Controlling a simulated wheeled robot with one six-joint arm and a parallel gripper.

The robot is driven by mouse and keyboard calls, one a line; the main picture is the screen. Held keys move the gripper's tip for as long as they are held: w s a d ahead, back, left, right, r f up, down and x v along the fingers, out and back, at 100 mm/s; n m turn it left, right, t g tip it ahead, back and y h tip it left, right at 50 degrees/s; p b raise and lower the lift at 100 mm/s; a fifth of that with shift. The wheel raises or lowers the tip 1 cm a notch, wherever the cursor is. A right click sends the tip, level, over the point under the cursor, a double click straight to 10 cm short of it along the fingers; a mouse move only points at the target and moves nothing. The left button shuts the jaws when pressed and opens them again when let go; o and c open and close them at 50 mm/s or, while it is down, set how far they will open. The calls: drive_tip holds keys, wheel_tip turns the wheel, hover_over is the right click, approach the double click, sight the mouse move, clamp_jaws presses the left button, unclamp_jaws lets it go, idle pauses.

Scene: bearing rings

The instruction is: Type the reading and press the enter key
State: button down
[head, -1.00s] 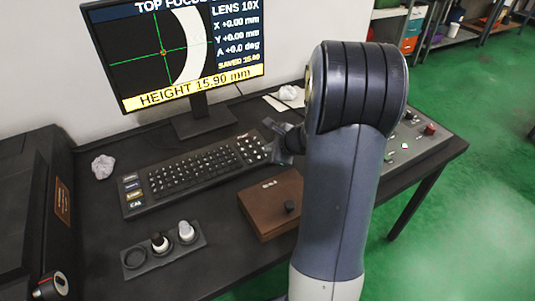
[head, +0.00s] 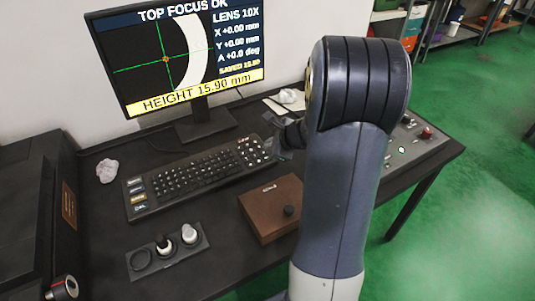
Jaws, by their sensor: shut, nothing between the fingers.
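The black keyboard (head: 185,180) lies on the dark table, with a block of round light-marked keys (head: 253,152) at its right end. The monitor (head: 190,62) behind it reads "HEIGHT 15.90 mm" on a yellow bar, with "SAVED 15.90" in smaller letters above. My gripper (head: 284,152) is small and dark, beside the right end of the keyboard. It is shut and empty. My arm hides part of the gripper and the table behind it. I cannot tell whether the fingertips touch a key.
A brown box (head: 272,207) with a dark knob sits in front of the keyboard. A holder (head: 167,252) with two knobbed pieces stands left of it. Crumpled paper (head: 107,171) lies at the left. A control panel (head: 418,140) with a red button is at the right.

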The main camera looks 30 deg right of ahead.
wheel_tip(320, 180, up, 3)
drive_tip(key=shift+f+p, duration=0.15)
drive_tip(key=shift+p, duration=0.7)
